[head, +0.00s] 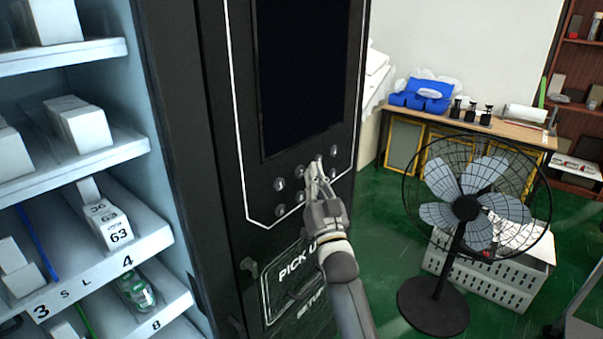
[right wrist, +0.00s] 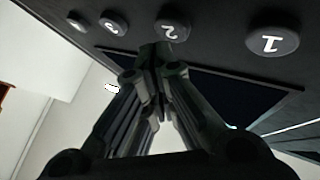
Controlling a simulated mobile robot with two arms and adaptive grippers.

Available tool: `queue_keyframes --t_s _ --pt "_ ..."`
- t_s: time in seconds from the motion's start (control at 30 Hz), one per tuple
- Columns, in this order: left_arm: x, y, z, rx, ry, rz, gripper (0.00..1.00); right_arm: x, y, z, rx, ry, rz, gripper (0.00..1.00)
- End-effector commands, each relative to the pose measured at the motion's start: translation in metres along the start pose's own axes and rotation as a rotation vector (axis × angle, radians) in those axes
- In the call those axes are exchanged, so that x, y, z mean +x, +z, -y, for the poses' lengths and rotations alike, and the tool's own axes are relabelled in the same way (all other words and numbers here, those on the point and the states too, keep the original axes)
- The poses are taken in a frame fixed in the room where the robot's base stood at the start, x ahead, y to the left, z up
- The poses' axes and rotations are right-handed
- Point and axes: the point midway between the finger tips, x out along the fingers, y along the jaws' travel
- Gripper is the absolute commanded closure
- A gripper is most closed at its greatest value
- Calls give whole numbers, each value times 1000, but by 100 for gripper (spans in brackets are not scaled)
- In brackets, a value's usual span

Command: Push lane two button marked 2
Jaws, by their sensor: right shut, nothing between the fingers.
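The round button marked 2 (right wrist: 172,30) is on the dark machine front in the right wrist view, between button 1 (right wrist: 272,40) and button 3 (right wrist: 113,22). My right gripper (right wrist: 155,52) is shut and empty, its fingertips beside button 2, slightly toward button 3. I cannot tell whether they touch it. In the head view, the right gripper (head: 314,168) points up at the button panel below the dark screen and hides part of it. The button numbers are too small to read there. My left gripper is not in view.
The vending machine's shelves (head: 120,150) with white boxes stand at the left. A pick-up flap (head: 285,272) is below the buttons. A black fan (head: 466,207), a grey crate (head: 490,285) and a table (head: 470,122) stand to the right. Green floor shows between the machine and the fan.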

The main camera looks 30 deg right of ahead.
Motion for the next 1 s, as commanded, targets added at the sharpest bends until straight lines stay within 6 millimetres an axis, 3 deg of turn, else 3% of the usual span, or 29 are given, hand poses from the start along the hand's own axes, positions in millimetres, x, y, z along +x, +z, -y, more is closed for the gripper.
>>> queue_keyframes --t_s 1.0 --pt "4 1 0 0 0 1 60 8 6 6 2 0 0 100"
